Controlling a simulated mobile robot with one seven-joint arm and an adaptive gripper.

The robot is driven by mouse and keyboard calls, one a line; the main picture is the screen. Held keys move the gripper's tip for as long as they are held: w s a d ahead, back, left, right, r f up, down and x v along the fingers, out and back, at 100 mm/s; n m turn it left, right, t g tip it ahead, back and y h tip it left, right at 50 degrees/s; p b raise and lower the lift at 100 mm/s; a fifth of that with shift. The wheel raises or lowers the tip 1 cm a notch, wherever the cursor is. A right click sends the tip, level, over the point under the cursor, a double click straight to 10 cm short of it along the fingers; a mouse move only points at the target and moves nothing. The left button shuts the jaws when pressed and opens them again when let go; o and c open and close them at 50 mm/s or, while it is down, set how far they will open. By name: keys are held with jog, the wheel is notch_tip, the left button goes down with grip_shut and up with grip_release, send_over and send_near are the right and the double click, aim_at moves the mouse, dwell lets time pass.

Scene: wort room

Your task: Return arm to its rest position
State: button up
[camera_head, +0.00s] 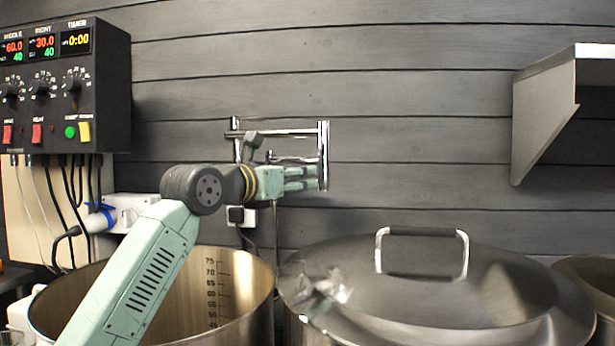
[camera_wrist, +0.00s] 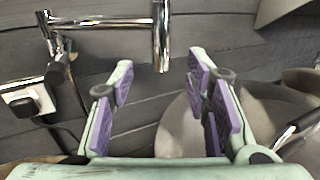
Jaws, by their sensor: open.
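My arm reaches up from the lower left in the head view, over the open pot. My gripper (camera_head: 302,179) is at its end, pointing right, in front of the chrome wall fixture (camera_head: 323,155). In the wrist view my gripper (camera_wrist: 165,95) shows its purple finger pads spread apart with nothing between them. The chrome bar (camera_wrist: 161,35) stands beyond the fingertips in that view. I cannot tell whether the fingers touch it.
An open pot (camera_head: 235,285) with level marks stands below my arm. A lidded pot (camera_head: 430,290) with a lid handle (camera_head: 422,233) is right of it. A control box (camera_head: 65,85) hangs left, a metal shelf (camera_head: 560,105) right. A wall socket (camera_wrist: 28,103) is near the fixture.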

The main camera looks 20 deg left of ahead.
jog(key=shift+s+a, duration=0.1)
jog(key=shift+s, duration=0.45)
